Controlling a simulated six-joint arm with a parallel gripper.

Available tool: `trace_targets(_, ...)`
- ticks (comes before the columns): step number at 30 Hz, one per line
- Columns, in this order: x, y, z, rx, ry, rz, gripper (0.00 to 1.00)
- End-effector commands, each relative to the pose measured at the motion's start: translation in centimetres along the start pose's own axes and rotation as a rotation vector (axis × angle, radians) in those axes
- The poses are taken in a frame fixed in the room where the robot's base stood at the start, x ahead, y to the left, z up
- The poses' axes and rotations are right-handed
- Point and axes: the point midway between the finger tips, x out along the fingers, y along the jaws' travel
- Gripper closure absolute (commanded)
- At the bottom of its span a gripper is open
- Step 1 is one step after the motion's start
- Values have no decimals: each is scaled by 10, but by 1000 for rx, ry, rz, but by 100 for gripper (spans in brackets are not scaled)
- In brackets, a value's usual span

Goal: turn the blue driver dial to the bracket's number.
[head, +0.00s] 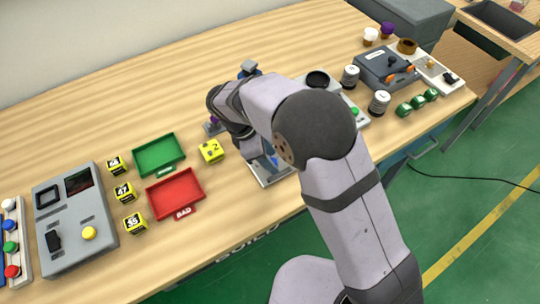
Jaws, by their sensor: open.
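My arm crosses the middle of the head view and hides much of the work spot. My gripper (248,147) is open, low at the arm's end over the near edge of a grey plate (272,178); its fingertips are mostly hidden. A small blue part (275,160) shows on that plate beside the arm. A blue-topped device (249,69) stands behind my wrist. I cannot tell which blue part is the driver dial, nor read any dial setting. A yellow block (211,150) with what looks like a 2 lies left of my gripper. No bracket can be made out clearly.
A green tray (159,154) and a red BAD tray (176,194) lie left, beside several numbered yellow-black cubes (124,191) and a grey console (74,220). The table's back left is clear.

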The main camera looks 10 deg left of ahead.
Motion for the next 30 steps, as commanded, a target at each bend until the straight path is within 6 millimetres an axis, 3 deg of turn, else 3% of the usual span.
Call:
trace_targets(9,3,0,0,0,0,0,59)
trace_targets(15,3,0,0,0,0,0,99)
trace_targets(30,2,1,0,92,0,-39,99)
